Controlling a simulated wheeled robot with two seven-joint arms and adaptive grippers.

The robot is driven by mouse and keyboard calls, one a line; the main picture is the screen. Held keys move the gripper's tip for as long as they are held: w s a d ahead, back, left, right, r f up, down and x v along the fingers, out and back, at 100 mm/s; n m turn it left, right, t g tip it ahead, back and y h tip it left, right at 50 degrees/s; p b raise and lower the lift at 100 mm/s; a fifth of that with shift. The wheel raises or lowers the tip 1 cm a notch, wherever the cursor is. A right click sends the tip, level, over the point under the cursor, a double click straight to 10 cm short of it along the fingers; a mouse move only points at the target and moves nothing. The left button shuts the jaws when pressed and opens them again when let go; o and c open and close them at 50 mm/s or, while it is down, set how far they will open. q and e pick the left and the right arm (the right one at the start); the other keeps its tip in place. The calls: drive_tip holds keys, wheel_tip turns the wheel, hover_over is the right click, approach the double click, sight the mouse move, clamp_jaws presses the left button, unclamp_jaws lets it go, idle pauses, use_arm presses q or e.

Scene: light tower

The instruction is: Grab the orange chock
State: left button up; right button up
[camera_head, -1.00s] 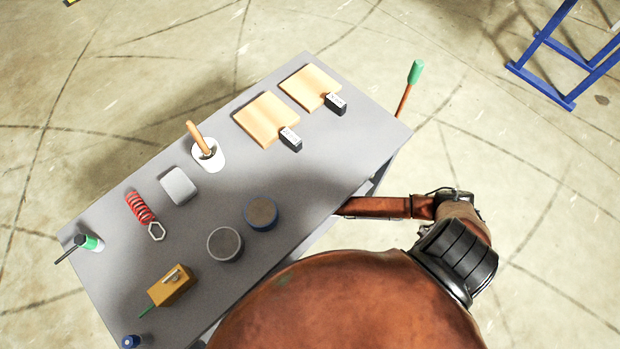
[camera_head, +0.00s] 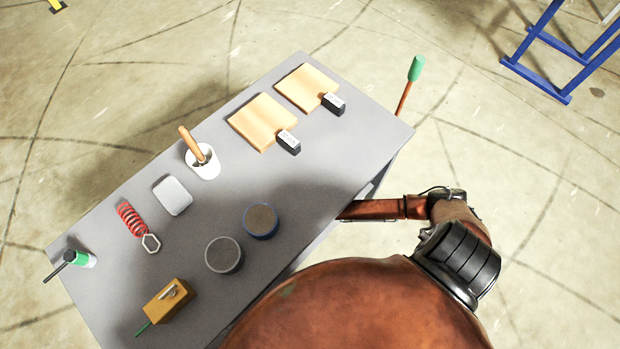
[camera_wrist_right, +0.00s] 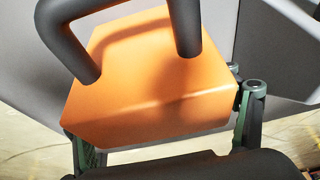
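The orange chock (camera_wrist_right: 150,85) fills much of the right wrist view, a smooth orange block with a thick dark handle (camera_wrist_right: 190,30) across its far part. My right gripper (camera_wrist_right: 168,120) is open, with one green-and-black finger at the chock's lower left and one at its right edge. I cannot tell whether either finger touches it. In the head view my right forearm runs to the table's near edge, and its gripper and this chock are hidden there. My left gripper is in neither view.
The grey table (camera_head: 320,165) carries an orange-yellow block (camera_head: 165,302) with a small handle, two round tins (camera_head: 223,255), a white cup (camera_head: 203,163), a red coil (camera_head: 132,219) and wooden boards (camera_head: 263,122). A green-tipped lever (camera_head: 415,68) rises beside its far right. Blue trestle legs (camera_head: 540,75) stand at upper right.

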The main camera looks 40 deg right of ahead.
drive_tip(key=c, duration=1.4)
drive_tip(key=shift+c, duration=0.7)
drive_tip(key=shift+r, duration=0.1)
